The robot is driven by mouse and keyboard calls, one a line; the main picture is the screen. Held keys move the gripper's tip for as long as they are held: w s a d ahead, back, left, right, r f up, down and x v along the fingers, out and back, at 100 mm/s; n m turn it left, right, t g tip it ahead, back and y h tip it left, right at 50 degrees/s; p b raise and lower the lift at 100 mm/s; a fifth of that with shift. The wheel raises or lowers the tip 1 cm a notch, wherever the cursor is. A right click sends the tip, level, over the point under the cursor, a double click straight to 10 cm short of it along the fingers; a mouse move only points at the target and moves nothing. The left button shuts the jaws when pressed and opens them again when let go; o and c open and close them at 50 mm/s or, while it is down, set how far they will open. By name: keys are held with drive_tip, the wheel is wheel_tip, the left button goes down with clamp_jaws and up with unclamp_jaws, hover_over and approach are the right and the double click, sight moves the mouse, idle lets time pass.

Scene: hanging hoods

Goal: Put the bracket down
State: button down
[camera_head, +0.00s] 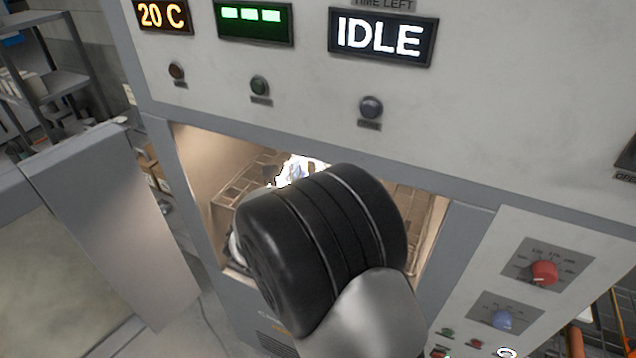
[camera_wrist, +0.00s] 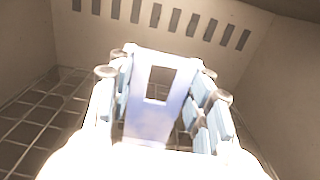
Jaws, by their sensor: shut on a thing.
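The bracket (camera_wrist: 160,98) is a pale bluish-white plate with a rectangular cut-out. It shows in the wrist view, between the two fingers of my gripper (camera_wrist: 162,108), which is shut on it. My gripper is inside the oven chamber, above the wire rack (camera_wrist: 38,120). I cannot tell whether the bracket touches the rack.
The oven chamber (camera_head: 205,155) is open at the front, with its door (camera_head: 105,205) swung out to the left. The chamber's back wall (camera_wrist: 165,45) has a row of slots. The display (camera_head: 382,38) reads IDLE and another (camera_head: 163,15) reads 20 C. Control knobs (camera_head: 543,273) are at the lower right.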

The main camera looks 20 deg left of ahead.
drive_tip(key=w, duration=0.3)
drive_tip(key=shift+w+d+f, duration=0.15)
drive_tip(key=shift+w, duration=0.05)
drive_tip(key=shift+s+f, duration=0.1)
drive_tip(key=shift+f, duration=0.7)
drive_tip(key=shift+s+f, duration=0.1)
drive_tip(key=shift+f, duration=0.45)
wheel_tip(320, 180, down, 4)
drive_tip(key=shift+r+b, duration=0.1)
drive_tip(key=shift+b, duration=0.4)
drive_tip(key=shift+w, duration=0.25)
drive_tip(key=shift+s, duration=0.1)
drive_tip(key=shift+f, duration=0.25)
drive_tip(key=c, duration=0.8)
unclamp_jaws()
drive_tip(key=shift+c, duration=0.2)
